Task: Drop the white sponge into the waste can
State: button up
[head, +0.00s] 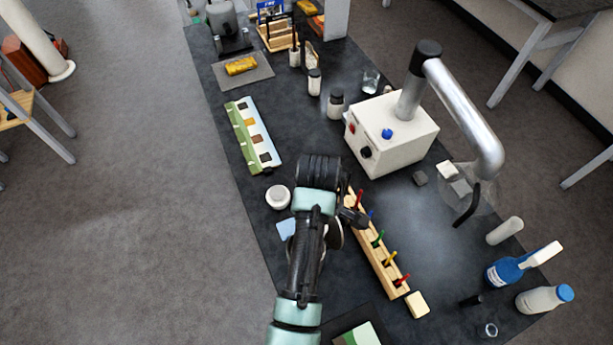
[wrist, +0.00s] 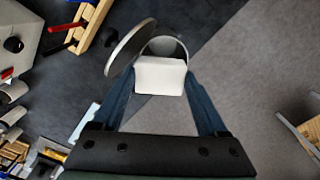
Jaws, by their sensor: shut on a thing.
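My gripper (wrist: 160,80) is shut on the white sponge (wrist: 160,76), a pale block between its two blue fingers in the wrist view. Past the sponge is the waste can (wrist: 172,44), a round grey can with its mouth showing. Its round lid (wrist: 130,47) stands open, tilted to the left of the mouth. The sponge overlaps the near part of the can in the picture; its exact height over the rim cannot be told. In the head view my arm hides the fingers and the sponge, and the can (head: 336,234) shows only in part.
A wooden rack (head: 378,252) with coloured pegs stands right of the arm. A small white jar (head: 278,197) and a green-and-white sample holder (head: 253,135) are to the left. A white box with a metal arm (head: 392,135) stands behind. The table's left edge is close.

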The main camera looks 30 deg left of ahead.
jog(key=shift+w+f, duration=0.1)
jog(key=shift+f, duration=1.35)
jog(key=o, duration=1.2)
jog(key=shift+r, duration=0.1)
